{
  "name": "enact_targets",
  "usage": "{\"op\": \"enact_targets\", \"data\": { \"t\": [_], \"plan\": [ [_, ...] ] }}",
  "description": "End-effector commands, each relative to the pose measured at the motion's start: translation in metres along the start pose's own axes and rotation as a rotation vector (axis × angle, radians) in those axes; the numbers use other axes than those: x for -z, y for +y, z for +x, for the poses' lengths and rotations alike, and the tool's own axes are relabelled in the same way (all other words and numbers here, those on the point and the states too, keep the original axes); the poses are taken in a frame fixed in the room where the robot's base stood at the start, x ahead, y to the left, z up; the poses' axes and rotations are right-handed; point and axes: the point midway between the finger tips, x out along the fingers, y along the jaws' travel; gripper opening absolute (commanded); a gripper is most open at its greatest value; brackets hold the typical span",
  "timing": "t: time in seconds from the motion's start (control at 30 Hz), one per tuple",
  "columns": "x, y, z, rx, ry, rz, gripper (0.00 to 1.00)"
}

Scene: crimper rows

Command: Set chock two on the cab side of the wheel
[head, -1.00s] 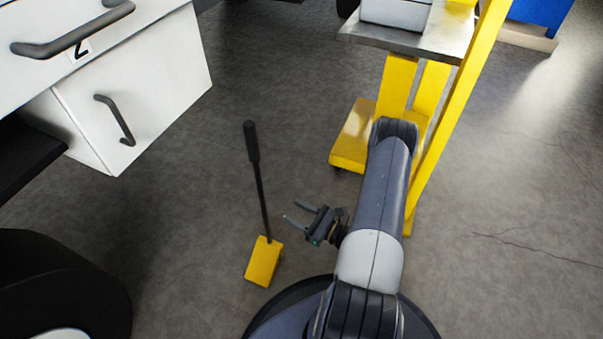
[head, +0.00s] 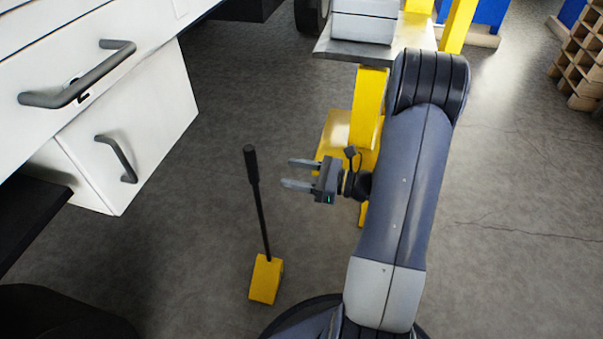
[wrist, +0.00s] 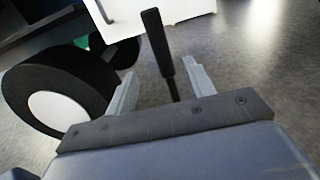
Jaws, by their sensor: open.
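A yellow wedge-like chock (head: 266,279) sits on the floor in the head view, with a black upright handle (head: 259,205) topped by a thicker grip. My gripper (head: 288,173) is open and empty, to the right of the handle's upper part, with its fingers pointing left toward it. In the wrist view the handle (wrist: 160,50) shows beyond and between the open fingers (wrist: 160,85). A black wheel with a white hub (wrist: 58,100) shows at left in the wrist view; only its dark tyre (head: 60,312) shows at lower left in the head view.
A white cabinet (head: 135,130) with dark handles stands at upper left. A yellow-framed stand with a metal shelf (head: 345,48) is behind my arm. A blue object (head: 490,12) and a wooden rack (head: 585,55) are at upper right. The floor (head: 510,190) at right is clear.

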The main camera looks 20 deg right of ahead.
Motion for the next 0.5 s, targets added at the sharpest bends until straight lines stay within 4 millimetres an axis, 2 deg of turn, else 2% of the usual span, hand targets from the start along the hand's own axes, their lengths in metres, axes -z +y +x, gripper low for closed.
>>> {"op": "enact_targets", "data": {
  "t": [0.5],
  "plan": [
    [0.000,0.001,0.061,-0.003,0.000,0.000,0.51]
  ]
}}
